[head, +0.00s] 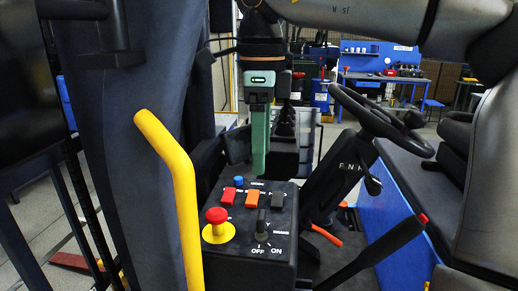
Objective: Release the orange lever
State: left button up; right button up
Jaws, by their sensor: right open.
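An orange lever (326,236) shows low beside the right side of the black control panel, below the steering column. It slants, and its lower end is partly hidden. My right gripper (260,172) points straight down above the back of the control panel, up and to the left of the orange lever. Its green fingers are seen edge-on and overlap, open, with nothing visible between them. It is apart from the lever. My left gripper is out of view.
The control panel (240,270) bears a red mushroom button (216,215), coloured rocker switches and an OFF/ON switch (261,222). A yellow grab bar (187,210) stands at left. A steering wheel (375,115), seat (445,190) and red-tipped black lever (380,250) are at right.

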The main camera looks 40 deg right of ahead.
aim_at(308, 224)
jog(key=k+j, duration=0.15)
jog(key=k, duration=0.6)
jog(key=k+j, duration=0.15)
jog(key=k, duration=0.6)
